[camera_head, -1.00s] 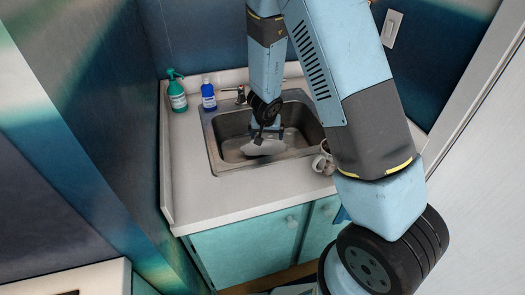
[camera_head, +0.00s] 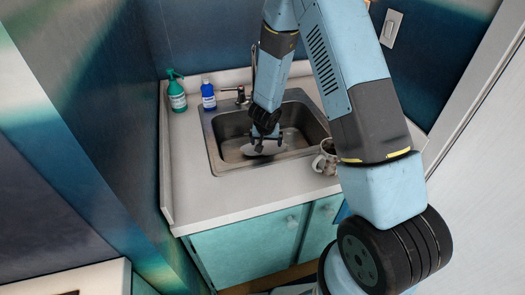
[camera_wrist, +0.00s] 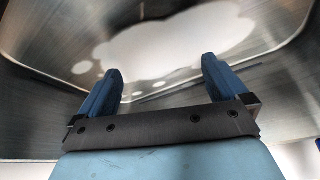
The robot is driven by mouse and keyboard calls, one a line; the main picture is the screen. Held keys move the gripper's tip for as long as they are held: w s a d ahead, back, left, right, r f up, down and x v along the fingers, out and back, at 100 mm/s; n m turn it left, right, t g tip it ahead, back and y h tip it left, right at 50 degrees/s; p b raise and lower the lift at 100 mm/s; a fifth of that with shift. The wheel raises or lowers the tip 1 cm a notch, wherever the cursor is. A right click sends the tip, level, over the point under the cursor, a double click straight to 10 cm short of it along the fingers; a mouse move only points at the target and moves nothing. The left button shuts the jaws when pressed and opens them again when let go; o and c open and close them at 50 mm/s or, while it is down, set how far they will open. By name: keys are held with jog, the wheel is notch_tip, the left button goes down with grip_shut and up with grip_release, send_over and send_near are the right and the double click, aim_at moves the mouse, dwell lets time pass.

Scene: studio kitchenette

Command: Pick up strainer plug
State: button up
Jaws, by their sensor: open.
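I cannot make out a strainer plug in either view. My gripper (camera_head: 265,143) is down inside the steel sink (camera_head: 235,126), pointing at its floor, open, with nothing visible between the fingers. In the wrist view, the two blue fingers of my gripper (camera_wrist: 161,75) stand apart. Beyond them a white, irregular patch (camera_wrist: 175,45) with small round spots lies on the sink floor; I cannot tell if it is foam or something solid. The patch also shows below the gripper in the head view (camera_head: 274,149). The drain is hidden.
A faucet (camera_head: 240,95) stands at the sink's back left. A green spray bottle (camera_head: 177,95) and a blue bottle (camera_head: 208,96) stand left of it. A mug (camera_head: 327,160) sits at the sink's right front edge. The left counter (camera_head: 190,150) is clear.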

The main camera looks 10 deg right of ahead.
aim_at(266, 145)
jog(key=shift+w+x, duration=0.1)
jog(key=shift+x, duration=1.4)
jog(key=shift+w+x, duration=0.15)
jog(key=shift+x, duration=1.3)
jog(key=shift+a+r, duration=0.1)
jog(key=c, duration=0.8)
